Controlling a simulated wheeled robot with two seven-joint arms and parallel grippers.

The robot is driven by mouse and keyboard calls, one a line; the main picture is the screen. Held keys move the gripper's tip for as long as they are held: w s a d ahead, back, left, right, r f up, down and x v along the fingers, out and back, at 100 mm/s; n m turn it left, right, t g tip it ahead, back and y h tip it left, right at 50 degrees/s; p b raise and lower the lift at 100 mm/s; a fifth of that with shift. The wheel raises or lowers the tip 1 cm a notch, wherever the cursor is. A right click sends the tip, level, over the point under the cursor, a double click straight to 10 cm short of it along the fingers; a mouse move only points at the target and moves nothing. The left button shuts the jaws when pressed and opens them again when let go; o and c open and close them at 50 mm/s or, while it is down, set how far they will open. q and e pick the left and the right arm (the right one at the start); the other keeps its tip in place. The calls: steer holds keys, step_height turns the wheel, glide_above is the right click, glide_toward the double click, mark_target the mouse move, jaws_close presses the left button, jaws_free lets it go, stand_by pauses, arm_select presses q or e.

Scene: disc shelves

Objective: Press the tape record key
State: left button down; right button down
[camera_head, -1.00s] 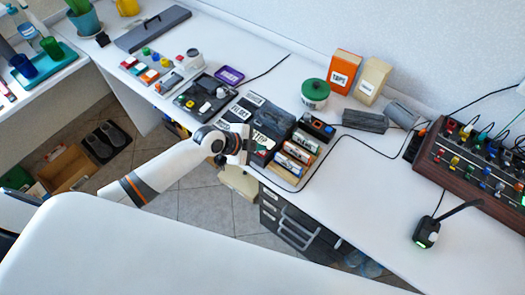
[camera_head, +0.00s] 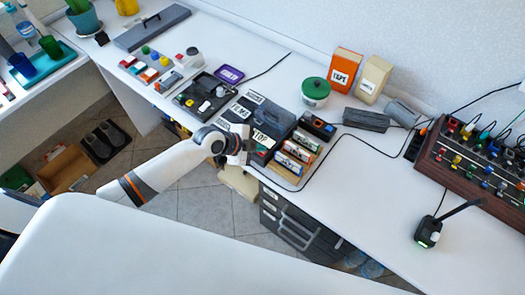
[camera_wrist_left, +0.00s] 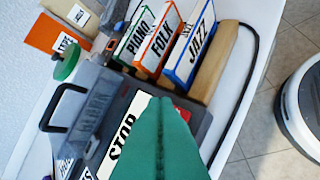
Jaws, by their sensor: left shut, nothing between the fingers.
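The tape recorder (camera_head: 283,122) is a dark grey box at the front edge of the white desk, with white-labelled keys along its left side. The wrist view shows its body and handle (camera_wrist_left: 64,106), and a white key marked STOP (camera_wrist_left: 122,135). A red patch (camera_wrist_left: 184,114), perhaps the record key, shows just right of my fingertips; its label is hidden. My left gripper (camera_wrist_left: 160,103) has green fingers, shut and empty, over the recorder's keys beside the STOP label. Whether they touch a key I cannot tell. The left gripper (camera_head: 250,146) is small in the head view. My right gripper is out of view.
Coloured cassette boxes marked PIANO, FOLK and JAZZ (camera_wrist_left: 196,50) stand close to the recorder. A green-lidded jar (camera_head: 315,93), an orange box (camera_head: 344,70) and a mixer panel (camera_head: 478,160) are farther off.

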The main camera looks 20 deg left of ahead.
arm_select(q)
steer(key=shift+f+b, duration=0.4)
stand_by(0.6)
stand_by(0.3)
steer(key=shift+r+p, duration=0.65)
steer(key=shift+r, duration=0.2)
step_height(320, 180, up, 5)
steer(key=p, duration=0.4)
steer(key=shift+d, duration=0.1)
stand_by(0.6)
